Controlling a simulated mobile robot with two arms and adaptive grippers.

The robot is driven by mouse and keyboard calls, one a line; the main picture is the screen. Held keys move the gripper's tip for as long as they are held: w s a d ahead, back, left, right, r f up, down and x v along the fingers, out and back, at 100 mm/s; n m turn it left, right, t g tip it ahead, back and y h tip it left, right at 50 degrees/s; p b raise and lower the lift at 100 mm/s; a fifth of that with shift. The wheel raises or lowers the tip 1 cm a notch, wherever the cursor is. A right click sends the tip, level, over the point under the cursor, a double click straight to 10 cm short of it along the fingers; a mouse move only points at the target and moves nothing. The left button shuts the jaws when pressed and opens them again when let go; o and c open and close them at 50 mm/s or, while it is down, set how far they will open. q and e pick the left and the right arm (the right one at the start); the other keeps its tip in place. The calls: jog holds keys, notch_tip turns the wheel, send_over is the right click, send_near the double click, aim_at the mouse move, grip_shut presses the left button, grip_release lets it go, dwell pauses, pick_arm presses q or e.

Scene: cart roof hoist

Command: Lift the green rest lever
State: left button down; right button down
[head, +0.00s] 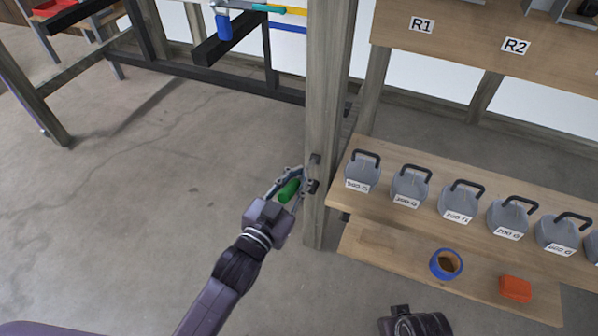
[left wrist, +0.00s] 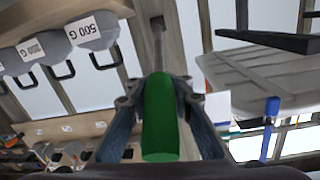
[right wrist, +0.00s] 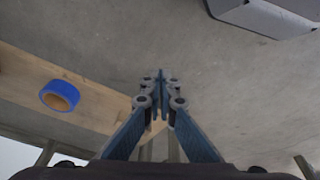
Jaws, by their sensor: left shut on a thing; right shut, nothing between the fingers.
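The green rest lever (head: 289,190) has a thick green grip and sits beside the wooden post (head: 325,120) in the head view. My left gripper (head: 293,184) is shut around the green grip, its fingers on either side. In the left wrist view the green lever (left wrist: 160,125) lies between the two fingers, and a dark metal stem runs from it toward the post. My right gripper (right wrist: 160,80) is shut and empty, its fingertips together over the floor in the right wrist view. In the head view only part of my right arm shows at the bottom.
A wooden bench right of the post (head: 400,240) holds several grey labelled weights (head: 410,186). A blue tape roll (head: 446,264) and an orange block (head: 515,289) lie on its lower shelf. A board marked R1 and R2 (head: 470,40) stands above. The floor at left (head: 130,220) is clear.

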pick_arm(q)
jog(key=p, duration=0.1)
jog(key=r+p, duration=0.1)
jog(key=p, duration=0.1)
jog(key=shift+w+d+g, duration=0.1)
jog(key=shift+w+g, duration=0.2)
jog(key=shift+g, duration=0.1)
pick_arm(e)
jog(key=s+f, duration=0.5)
jog(key=f, duration=0.7)
jog(key=shift+d+g, duration=0.3)
jog(key=shift+g, duration=0.1)
